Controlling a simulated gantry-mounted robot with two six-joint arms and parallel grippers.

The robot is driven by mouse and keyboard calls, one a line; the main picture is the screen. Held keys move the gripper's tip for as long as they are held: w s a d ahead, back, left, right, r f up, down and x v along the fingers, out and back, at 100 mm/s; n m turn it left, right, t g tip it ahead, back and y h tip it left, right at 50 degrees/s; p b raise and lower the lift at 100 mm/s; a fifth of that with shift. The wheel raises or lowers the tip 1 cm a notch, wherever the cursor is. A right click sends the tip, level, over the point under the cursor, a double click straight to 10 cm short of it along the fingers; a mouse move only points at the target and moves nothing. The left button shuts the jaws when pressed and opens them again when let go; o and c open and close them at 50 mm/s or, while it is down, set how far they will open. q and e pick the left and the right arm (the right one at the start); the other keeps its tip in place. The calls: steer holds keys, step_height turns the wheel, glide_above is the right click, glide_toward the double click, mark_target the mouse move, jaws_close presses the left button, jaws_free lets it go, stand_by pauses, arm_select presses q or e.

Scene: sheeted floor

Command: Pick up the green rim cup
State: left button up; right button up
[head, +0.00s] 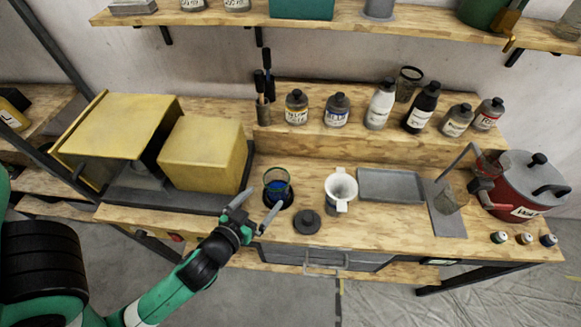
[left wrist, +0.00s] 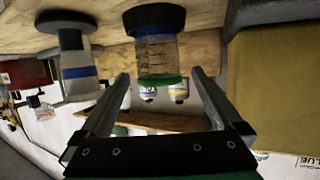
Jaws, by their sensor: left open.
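The green rim cup (head: 276,182) is a clear cup with a green rim and a dark blue lower part. It stands upright at the front of the wooden bench, on a dark round base. In the upside-down left wrist view the cup (left wrist: 156,55) shows with its green rim lowest in the picture. My left gripper (head: 257,206) is open and empty, just in front of the cup. In the left wrist view its fingertips (left wrist: 160,73) frame the cup on both sides; I cannot tell whether they reach around it. My right gripper is not in view.
A yellow box (head: 203,155) is on the left. A grey tray (head: 391,186) and red pot (head: 529,185) are farther right. Several bottles stand on the raised ledge behind.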

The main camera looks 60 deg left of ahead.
mark_target(283, 180)
arm_select(q)
steer(key=shift+w+a, duration=0.1)
steer(key=shift+a, duration=0.05)
steer(key=shift+w+a+f, duration=0.2)
steer(key=shift+f, duration=0.15)
steer(key=x, duration=0.5)
steer(key=b+x, duration=0.1)
steer(key=x, duration=0.4)
steer(key=shift+w+d+f+b, duration=0.1)
steer(key=shift+w+b, duration=0.2)
steer(key=c, duration=1.3)
